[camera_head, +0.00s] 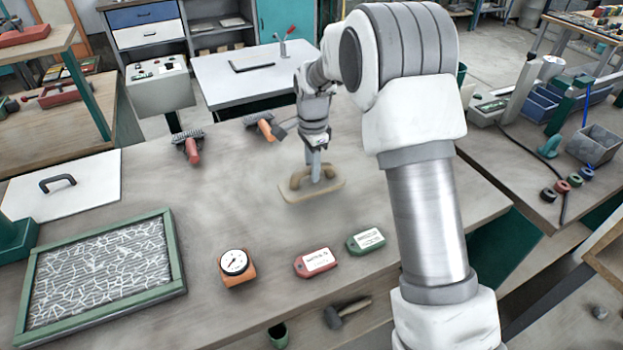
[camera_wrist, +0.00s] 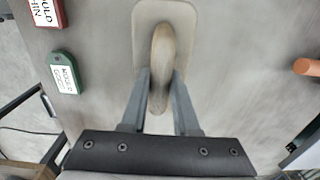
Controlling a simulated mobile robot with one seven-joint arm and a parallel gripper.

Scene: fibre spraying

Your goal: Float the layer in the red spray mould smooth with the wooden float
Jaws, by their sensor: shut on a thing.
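The wooden float (camera_head: 330,187) has a flat tan plate with an arched handle. It is over the middle of the bench, and I cannot tell whether it touches the top. My gripper (camera_head: 315,166) is shut on its handle. In the wrist view, the fingers of my gripper (camera_wrist: 160,84) hold both sides of the handle (camera_wrist: 161,45), and part of the plate (camera_wrist: 143,20) shows. A green-framed mould (camera_head: 176,255) lies at the front left, holding a layer of pale strands on grey. I see no red mould frame.
A red tag (camera_head: 316,262), a green tag (camera_head: 366,240) and an orange dial gauge (camera_head: 236,266) lie along the bench front. A red-handled brush (camera_head: 190,147) and an orange-handled tool (camera_head: 265,127) lie behind. A white board (camera_head: 75,195) with a black handle is left. Bench between is clear.

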